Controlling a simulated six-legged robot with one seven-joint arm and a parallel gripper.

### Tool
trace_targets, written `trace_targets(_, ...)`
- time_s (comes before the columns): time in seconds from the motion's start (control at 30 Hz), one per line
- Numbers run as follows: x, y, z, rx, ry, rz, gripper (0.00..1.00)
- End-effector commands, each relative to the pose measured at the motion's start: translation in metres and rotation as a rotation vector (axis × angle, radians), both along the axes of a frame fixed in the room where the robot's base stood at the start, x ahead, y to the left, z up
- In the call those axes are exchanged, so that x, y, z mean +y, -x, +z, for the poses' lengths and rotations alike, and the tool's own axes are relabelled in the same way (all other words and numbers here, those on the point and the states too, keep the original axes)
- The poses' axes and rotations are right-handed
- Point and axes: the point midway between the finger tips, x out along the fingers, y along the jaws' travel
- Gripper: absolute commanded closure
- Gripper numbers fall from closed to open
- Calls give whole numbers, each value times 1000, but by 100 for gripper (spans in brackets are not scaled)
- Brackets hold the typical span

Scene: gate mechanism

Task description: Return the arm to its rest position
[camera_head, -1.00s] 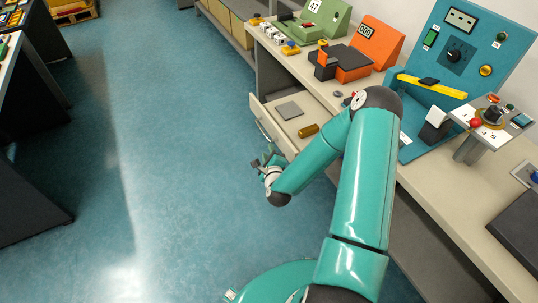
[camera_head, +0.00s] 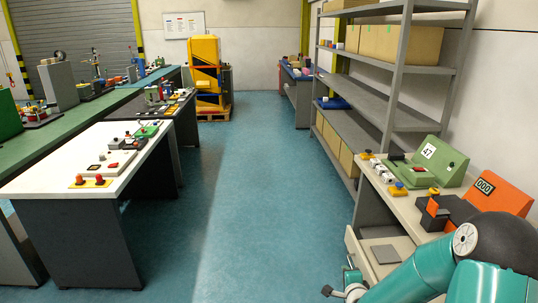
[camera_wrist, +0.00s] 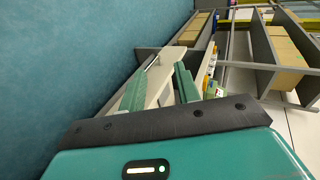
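My arm is bent at the lower right of the head view, and its end reaches down and left past the open drawer (camera_head: 353,247) of the right-hand bench. My gripper (camera_wrist: 159,78) shows in the wrist view with its two green fingers apart and nothing held between them. In the head view only part of the arm's end shows at the bottom edge, beside the drawer. In the wrist view the drawer and bench lie beyond the fingers. I cannot tell the exact gap between gripper and drawer.
The right bench holds a green box (camera_head: 437,160) marked 47 and an orange counter box (camera_head: 497,193). A grey shelf rack (camera_head: 397,70) stands behind it. A white-topped table (camera_head: 62,172) is at left. The blue floor aisle (camera_head: 245,170) between is clear.

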Motion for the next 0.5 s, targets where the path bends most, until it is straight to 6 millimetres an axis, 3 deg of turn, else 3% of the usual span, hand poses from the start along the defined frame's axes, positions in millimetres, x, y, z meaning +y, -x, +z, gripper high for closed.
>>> trace_targets(0.03, 5, 1, 16, 23, 65, 44, 68)
trace_targets(0.27, 21, 19, 73, 164, 348, 229, 68)
trace_targets(0.5, 36, 57, 135, 294, 601, 401, 68)
